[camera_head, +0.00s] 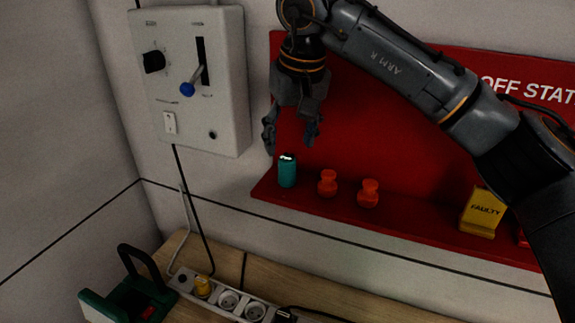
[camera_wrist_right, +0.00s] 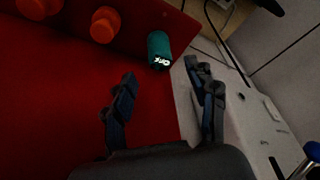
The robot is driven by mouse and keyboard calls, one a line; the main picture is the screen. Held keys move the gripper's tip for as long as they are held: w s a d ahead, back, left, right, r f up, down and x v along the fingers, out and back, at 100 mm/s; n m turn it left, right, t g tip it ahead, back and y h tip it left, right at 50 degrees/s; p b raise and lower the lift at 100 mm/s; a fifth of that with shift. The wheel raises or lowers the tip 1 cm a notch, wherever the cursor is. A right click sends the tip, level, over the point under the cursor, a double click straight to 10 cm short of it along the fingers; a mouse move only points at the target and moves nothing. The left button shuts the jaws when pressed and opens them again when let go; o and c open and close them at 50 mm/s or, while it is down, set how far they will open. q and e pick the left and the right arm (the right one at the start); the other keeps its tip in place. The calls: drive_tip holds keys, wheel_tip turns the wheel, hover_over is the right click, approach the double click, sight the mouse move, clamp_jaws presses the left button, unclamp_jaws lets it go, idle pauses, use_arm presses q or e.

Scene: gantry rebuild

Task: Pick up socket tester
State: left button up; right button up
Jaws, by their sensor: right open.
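A small teal cylinder (camera_head: 287,172) with a pale marking on top stands upright at the left end of the red shelf; I take it as the socket tester. My right gripper (camera_head: 290,138) points down, open and empty, just above it. In the right wrist view the teal cylinder (camera_wrist_right: 157,47) lies ahead of the fingertips, roughly between their lines, and the open right gripper (camera_wrist_right: 160,76) is apart from it. My left gripper is out of view.
Two orange knob-shaped pieces (camera_head: 328,183) stand right of the teal cylinder. A yellow "FAULTY" block (camera_head: 483,212) is further right. The red back board (camera_head: 380,150) rises behind. A grey control box (camera_head: 200,85) hangs left. Below, a power strip (camera_head: 228,300) lies on the wooden bench.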

sight(288, 158)
drive_tip(key=shift+w+f, duration=0.2)
drive_tip(key=shift+f, duration=0.15)
drive_tip(key=shift+w+a+f, duration=0.1)
drive_tip(key=shift+f, duration=0.15)
drive_tip(key=p+x, duration=0.1)
drive_tip(key=x, duration=0.1)
drive_tip(key=p+x, duration=0.2)
drive_tip(key=shift+s+f, duration=0.15)
drive_tip(key=shift+s, duration=0.05)
drive_tip(key=shift+w+f, duration=0.15)
drive_tip(key=shift+f, duration=0.15)
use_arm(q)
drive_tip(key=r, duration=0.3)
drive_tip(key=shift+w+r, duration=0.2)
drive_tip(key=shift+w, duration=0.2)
use_arm(e)
clamp_jaws()
